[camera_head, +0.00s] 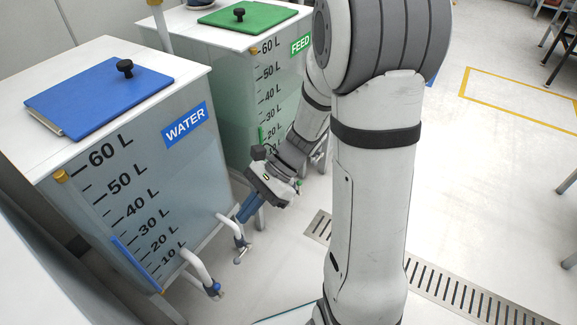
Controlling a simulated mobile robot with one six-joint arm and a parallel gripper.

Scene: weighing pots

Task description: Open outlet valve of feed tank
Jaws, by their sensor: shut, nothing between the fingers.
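The feed tank (236,95) stands at the back, a pale green tank with a green lid and a FEED label (300,45). Pale pipework (321,158) shows low at its right side, mostly behind my arm; I cannot make out the feed outlet valve's handle or its position. My gripper (240,218) points down and left, low in front of the tanks. Its fingers are shut and empty. It appears close to a pale outlet pipe (230,224) by the water tank's right side; I cannot tell whether they touch.
The water tank (135,180), with a blue lid (98,95), fills the left. Another pale outlet pipe (197,268) with a blue-ended valve (213,290) juts from its front. A slotted floor drain (460,297) runs along the right. The floor (480,170) there is mostly clear.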

